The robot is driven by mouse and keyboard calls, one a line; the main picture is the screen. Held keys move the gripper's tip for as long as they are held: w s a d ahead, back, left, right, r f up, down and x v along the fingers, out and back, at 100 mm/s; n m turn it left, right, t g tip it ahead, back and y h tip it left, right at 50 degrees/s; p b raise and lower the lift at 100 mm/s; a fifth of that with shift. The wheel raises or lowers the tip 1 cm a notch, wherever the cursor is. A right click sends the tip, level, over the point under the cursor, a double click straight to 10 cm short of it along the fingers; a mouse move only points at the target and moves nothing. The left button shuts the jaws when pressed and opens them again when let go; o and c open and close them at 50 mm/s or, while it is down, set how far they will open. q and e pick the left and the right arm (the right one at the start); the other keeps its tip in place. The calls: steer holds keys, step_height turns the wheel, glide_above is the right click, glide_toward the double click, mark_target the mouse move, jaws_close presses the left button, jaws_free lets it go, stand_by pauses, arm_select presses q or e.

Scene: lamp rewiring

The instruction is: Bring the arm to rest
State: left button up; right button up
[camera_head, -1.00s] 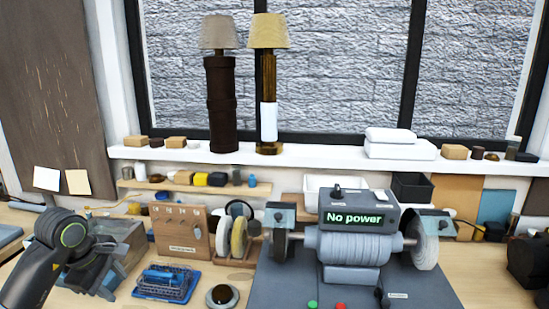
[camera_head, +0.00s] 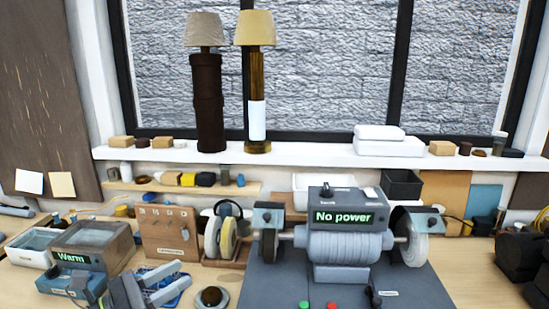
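My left gripper (camera_head: 165,286) is low at the left of the head view, in front of a blue tool tray (camera_head: 150,270) that it partly hides. Its two grey fingers point right with a gap between them, and I see nothing held. Most of my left arm is below the picture. My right gripper is not in view. Two lamps stand on the white window sill (camera_head: 300,158), one with a dark brown column (camera_head: 208,105) and one with a brass-coloured column (camera_head: 257,80).
A bench grinder (camera_head: 345,245) with a "No power" display stands on a grey base at the centre right. A box with a "Warm" display (camera_head: 72,257) is at the left. A small round dark-topped item (camera_head: 211,297) is right of my gripper.

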arm_select(q)
steer(key=s+a+n+t+y, duration=0.1)
steer(key=a+n+t+y, duration=0.5)
steer(key=n, duration=0.6)
steer(key=s+a+n+t+y, duration=0.2)
steer(key=a+n+t+y, duration=0.4)
steer(key=n, duration=0.6)
steer(key=s+a+f+n+g+y, duration=0.3)
steer(key=f+n+g+y, duration=0.25)
steer(key=n, duration=0.25)
steer(key=s+a+f+n+g+y, duration=0.3)
steer(key=f+n+g+y, duration=0.15)
steer(key=f+n, duration=0.25)
steer(key=s+d+f+n+g+h, duration=0.25)
steer(key=s+f+n+g, duration=0.2)
steer(key=s+f, duration=0.35)
steer(key=s+d+f+n+g+h, duration=0.2)
steer(key=s+d+f+n+g, duration=0.15)
steer(key=s+f+g, duration=0.55)
step_height(320, 180, down, 24)
steer(key=s+t+b, duration=0.1)
steer(key=s+t, duration=0.1)
steer(key=s+f+g+b, duration=0.1)
steer(key=s+f, duration=1.4)
steer(key=f, duration=0.2)
steer(key=shift+d+h+b, duration=0.25)
steer(key=shift+h+b, duration=0.1)
steer(key=shift+h, duration=0.1)
